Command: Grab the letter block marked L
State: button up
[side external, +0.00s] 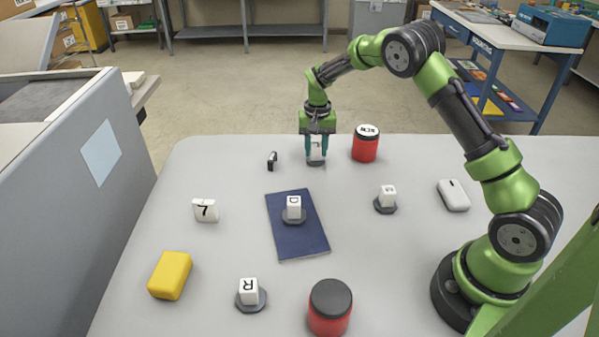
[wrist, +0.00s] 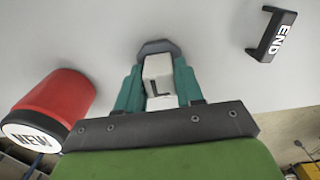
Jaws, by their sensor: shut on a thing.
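My gripper (wrist: 159,93) is shut on the white letter block marked L (wrist: 158,70), with a teal finger on each side of it. The letter L shows on the block's face in the wrist view. A dark round base (wrist: 158,46) lies at the block's far end. In the side external view, my gripper (side external: 317,148) is at the far edge of the table, and the fingers partly cover the block (side external: 316,156). The block's base (side external: 316,162) appears at table level; I cannot tell whether it touches the table.
A red jar marked NEW (side external: 365,147) stands just right of my gripper; a small black END piece (side external: 272,160) is to its left. Blocks D (side external: 294,205) and R (side external: 249,288), another block (side external: 388,193), a yellow block (side external: 171,275) and a white mouse (side external: 453,195) are nearer.

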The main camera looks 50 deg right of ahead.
grip_shut()
jog(key=shift+r, duration=0.1)
